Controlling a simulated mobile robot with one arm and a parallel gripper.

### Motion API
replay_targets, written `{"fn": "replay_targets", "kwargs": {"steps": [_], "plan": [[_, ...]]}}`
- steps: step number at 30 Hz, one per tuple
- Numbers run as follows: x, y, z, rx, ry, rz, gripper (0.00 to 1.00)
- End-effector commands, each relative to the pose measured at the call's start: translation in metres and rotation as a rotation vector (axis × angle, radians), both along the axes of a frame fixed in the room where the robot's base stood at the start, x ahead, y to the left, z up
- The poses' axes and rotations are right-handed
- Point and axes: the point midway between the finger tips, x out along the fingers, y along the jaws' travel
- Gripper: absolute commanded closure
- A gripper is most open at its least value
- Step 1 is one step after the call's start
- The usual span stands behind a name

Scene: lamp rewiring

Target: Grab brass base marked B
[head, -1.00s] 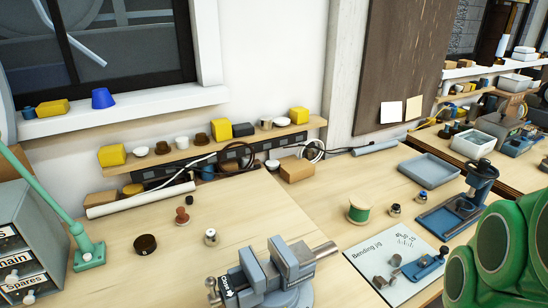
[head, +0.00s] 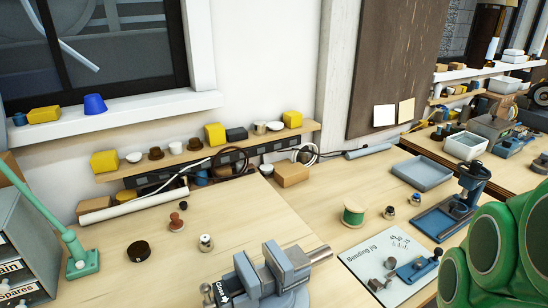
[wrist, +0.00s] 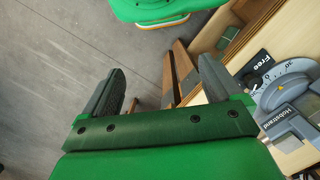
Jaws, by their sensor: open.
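A round, dark brown disc (head: 138,252) lies flat on the left part of the workbench in the head view. A small pale mark shows on its top; it looked like a B in the earlier frame, but I cannot read it clearly now. My gripper (wrist: 160,76) shows in the wrist view, with its two dark fingers spread wide and nothing between them. It points down over the grey floor beside the bench, away from the disc. The disc is not in the wrist view, and the gripper's fingers are not in the head view.
A grey vise (head: 273,270) stands at the front of the bench, right of the disc. A small metal fitting (head: 205,243) and a reddish-brown knob (head: 176,222) stand near the disc. A green lamp arm (head: 80,262) rises at left. Bare wood surrounds the disc.

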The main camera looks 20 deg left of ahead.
Motion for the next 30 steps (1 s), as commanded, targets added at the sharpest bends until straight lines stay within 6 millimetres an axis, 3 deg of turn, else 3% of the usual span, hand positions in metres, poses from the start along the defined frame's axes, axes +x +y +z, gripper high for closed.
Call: {"fn": "replay_targets", "kwargs": {"steps": [5,15,23,30], "plan": [[0.0,0.0,0.006,0.0,-0.001,0.0,0.07],[0.002,0.001,0.053,0.002,-0.003,0.0,0.07],[0.028,0.029,0.055,0.059,0.01,-0.036,0.07],[0.06,0.069,0.061,0.134,0.036,-0.088,0.07]]}}
